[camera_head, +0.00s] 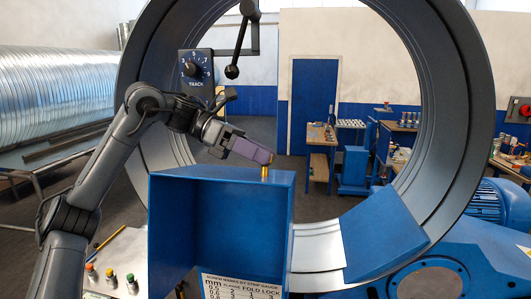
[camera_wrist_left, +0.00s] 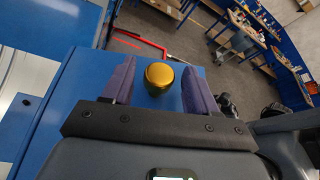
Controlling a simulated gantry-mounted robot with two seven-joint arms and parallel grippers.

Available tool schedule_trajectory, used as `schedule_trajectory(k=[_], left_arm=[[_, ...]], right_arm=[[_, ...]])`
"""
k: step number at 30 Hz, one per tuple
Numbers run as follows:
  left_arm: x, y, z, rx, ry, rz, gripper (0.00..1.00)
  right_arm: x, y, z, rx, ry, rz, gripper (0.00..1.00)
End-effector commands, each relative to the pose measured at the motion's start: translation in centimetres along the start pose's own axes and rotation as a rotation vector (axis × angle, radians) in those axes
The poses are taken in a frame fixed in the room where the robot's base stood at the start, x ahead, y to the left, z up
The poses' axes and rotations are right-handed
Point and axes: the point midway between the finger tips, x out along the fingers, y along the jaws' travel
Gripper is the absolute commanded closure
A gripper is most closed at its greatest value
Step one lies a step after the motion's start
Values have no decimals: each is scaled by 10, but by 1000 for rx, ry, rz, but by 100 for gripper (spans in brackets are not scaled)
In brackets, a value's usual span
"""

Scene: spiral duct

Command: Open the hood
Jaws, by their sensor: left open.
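The blue box-shaped housing (camera_head: 175,225), which looks like the hood, stands in front of the big ring in the head view. A brass knob (camera_head: 265,174) stands up from its top near the right edge. In the left wrist view the blue top (camera_wrist_left: 70,110) fills the area below the gripper, and the knob (camera_wrist_left: 159,78) shows as a round gold cap. My left gripper (camera_head: 262,155) is open just above the housing. Its purple fingers (camera_wrist_left: 160,70) are on either side of the knob, with visible gaps. My right gripper is not in view.
The large grey ring (camera_head: 465,95) surrounds the work area, with a blue plate (camera_head: 385,235) at its lower right. A dial box (camera_head: 197,72) and a black-knobbed lever (camera_head: 232,71) hang above my left arm. A blue motor (camera_head: 500,210) stands at right.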

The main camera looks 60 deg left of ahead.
Motion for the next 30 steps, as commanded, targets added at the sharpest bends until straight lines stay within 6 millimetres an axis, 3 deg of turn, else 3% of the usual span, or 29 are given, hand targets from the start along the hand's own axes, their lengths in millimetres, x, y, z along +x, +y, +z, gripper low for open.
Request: schedule_trajectory(k=[6, 14, 26, 30], left_arm=[[13, -1, 0, 1, -1, -1, 42], [14, 0, 0, 1, -1, 0, 42], [14, 0, 0, 0, -1, 0, 100], [14, 0, 0, 1, 0, 0, 100]], right_arm=[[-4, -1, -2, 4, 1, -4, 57], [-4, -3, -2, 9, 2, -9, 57], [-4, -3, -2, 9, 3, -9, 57], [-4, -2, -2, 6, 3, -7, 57]])
